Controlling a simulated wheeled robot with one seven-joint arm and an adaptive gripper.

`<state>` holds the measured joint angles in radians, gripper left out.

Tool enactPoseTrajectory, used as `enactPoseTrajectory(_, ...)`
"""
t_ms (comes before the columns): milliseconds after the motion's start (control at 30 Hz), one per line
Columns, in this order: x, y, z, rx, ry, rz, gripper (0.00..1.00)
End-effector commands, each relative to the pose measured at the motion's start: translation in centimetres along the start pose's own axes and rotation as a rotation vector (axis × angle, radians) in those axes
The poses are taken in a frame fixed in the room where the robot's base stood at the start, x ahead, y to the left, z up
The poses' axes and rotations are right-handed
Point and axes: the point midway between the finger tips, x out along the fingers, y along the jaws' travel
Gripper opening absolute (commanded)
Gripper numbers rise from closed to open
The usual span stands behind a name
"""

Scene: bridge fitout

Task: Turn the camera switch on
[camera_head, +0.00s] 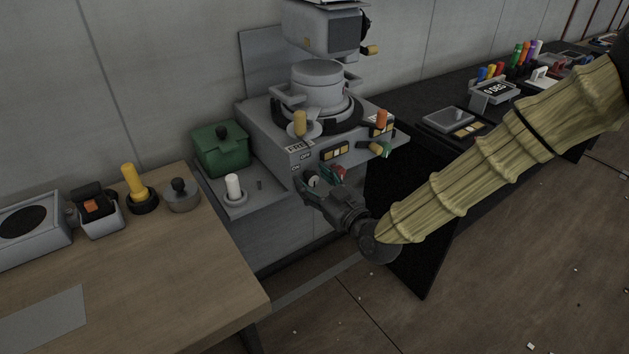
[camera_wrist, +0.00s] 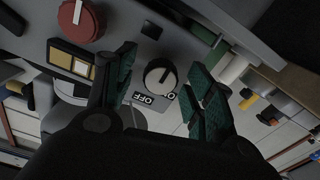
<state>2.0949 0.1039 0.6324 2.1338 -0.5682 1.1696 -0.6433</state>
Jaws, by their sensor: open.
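The camera switch is a round dark knob (camera_wrist: 160,77) with a pale bar across its face, on the front of the grey console (camera_head: 262,120). ON and OFF labels (camera_wrist: 148,98) lie beside it in the wrist view; which one the bar points to I cannot tell. My gripper (camera_wrist: 163,70) is open, its green-padded fingers on either side of the knob with gaps showing. In the head view my gripper (camera_head: 318,183) is at the console's front face, and the fingers hide most of the switch.
A red knob (camera_wrist: 82,18) and a cream-button panel (camera_wrist: 72,60) are close by on the console front. A white-handled lever (camera_head: 234,188) and green box (camera_head: 221,150) stand left. A wooden desk (camera_head: 190,270) is front left; a black bench (camera_head: 408,105) is right.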

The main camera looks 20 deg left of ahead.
Motion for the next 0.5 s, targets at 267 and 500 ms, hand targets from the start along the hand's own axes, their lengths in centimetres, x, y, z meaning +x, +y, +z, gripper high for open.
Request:
enactPoseTrajectory(267,-0.02,0.01,-0.01,0.000,0.000,0.000,0.21)
enactPoseTrajectory(500,-0.04,0.05,-0.01,0.003,0.000,0.001,0.08)
